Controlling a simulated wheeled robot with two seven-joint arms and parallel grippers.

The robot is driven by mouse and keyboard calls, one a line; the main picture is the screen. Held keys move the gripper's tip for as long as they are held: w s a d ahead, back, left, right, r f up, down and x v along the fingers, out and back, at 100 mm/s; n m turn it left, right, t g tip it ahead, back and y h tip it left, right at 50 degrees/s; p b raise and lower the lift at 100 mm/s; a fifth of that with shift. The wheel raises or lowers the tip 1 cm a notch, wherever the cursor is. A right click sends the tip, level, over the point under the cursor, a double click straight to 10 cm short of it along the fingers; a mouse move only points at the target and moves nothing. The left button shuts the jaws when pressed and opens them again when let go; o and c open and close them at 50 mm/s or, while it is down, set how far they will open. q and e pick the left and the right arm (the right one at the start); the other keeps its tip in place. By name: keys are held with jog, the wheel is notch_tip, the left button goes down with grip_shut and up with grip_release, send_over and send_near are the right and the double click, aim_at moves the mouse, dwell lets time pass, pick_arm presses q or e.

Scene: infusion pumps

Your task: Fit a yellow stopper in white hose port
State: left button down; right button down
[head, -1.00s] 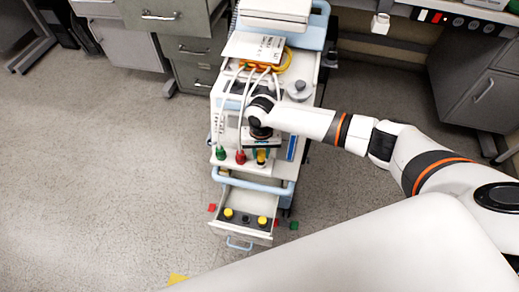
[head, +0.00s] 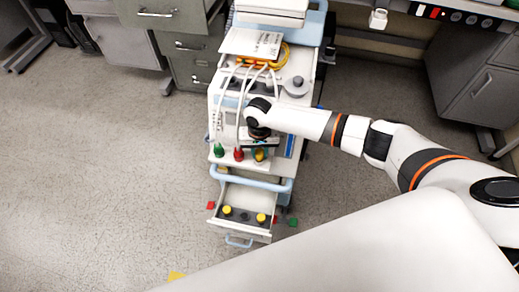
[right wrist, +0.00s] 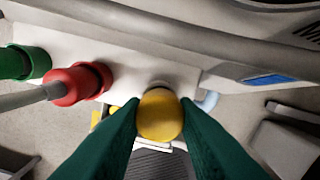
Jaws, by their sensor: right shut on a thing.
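My right gripper (head: 260,151) is over the front ledge of the pump cart, with its arm coming in from the right. Its green fingers are shut on a yellow stopper (right wrist: 160,115), which also shows in the head view (head: 259,156). The stopper is at the ledge, right of the red hose port (right wrist: 78,84) and the green hose port (right wrist: 26,62). A pale rim shows just behind the stopper in the right wrist view; I cannot tell whether it is the white port or whether the stopper is seated. My left gripper is not in view.
An open drawer (head: 237,232) below the ledge holds two more yellow stoppers (head: 227,210) and dark pieces. A blue handle bar (head: 250,181) crosses above it. White hoses run down the cart front. The floor at left is clear apart from small coloured pieces.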

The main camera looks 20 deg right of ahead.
jog(key=shift+f, duration=0.8)
jog(key=shift+s+f+b, duration=0.2)
jog(key=shift+f+b, duration=0.1)
jog(key=c, duration=1.2)
grip_release()
jog(key=shift+o, duration=0.7)
jog(key=shift+d+f, duration=0.1)
jog(key=shift+f, duration=0.05)
jog(key=shift+d, duration=0.15)
jog(key=shift+w, duration=0.1)
